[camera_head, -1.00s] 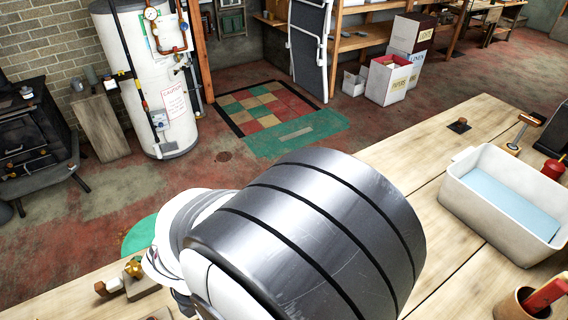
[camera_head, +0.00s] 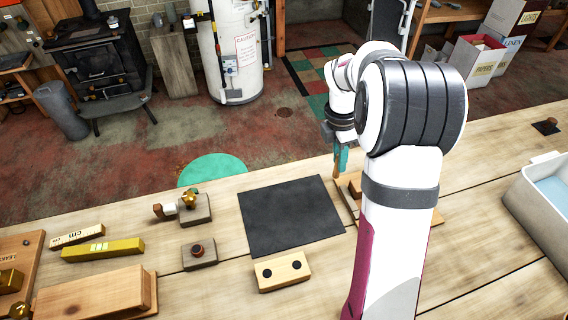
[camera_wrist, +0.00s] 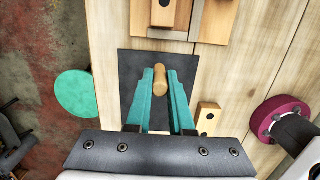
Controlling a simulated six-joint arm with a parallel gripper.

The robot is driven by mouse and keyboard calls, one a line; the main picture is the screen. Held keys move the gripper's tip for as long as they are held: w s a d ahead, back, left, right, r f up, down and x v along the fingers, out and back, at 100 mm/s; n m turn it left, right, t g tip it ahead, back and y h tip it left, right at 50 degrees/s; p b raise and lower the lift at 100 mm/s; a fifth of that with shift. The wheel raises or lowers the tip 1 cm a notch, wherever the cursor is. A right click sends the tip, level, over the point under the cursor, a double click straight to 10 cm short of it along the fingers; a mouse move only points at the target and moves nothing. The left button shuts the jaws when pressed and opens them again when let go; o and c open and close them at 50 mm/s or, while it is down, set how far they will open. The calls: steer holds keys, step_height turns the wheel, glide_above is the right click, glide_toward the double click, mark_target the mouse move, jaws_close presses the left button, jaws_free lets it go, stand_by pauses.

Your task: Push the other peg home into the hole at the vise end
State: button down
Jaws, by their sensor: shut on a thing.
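My gripper (camera_wrist: 160,78) has teal fingers shut on a light wooden peg (camera_wrist: 160,90). In the wrist view they show above a black mat (camera_wrist: 130,66). In the head view my gripper (camera_head: 341,158) hangs above the bench at the mat's upper right, partly hidden by my arm. A wooden fixture (camera_head: 350,187) is mostly behind my arm. I cannot tell which hole is at a vise end. A pale block with two dark holes (camera_head: 284,271) lies below the mat.
Left of the mat (camera_head: 290,215) are two small grey blocks, one with a brown knob (camera_head: 197,250), one with a brass fitting (camera_head: 190,203). A yellow bar (camera_head: 102,250) and a large wooden block (camera_head: 95,296) lie farther left. A white tub (camera_head: 535,210) stands at right.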

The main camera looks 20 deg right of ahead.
steer(key=d, duration=1)
steer(key=shift+d+r, duration=0.25)
steer(key=shift+f, duration=2.8)
steer(key=shift+f, duration=0.15)
steer(key=shift+f, duration=0.65)
steer(key=shift+f, duration=0.15)
steer(key=shift+f, duration=0.75)
steer(key=shift+f, duration=0.4)
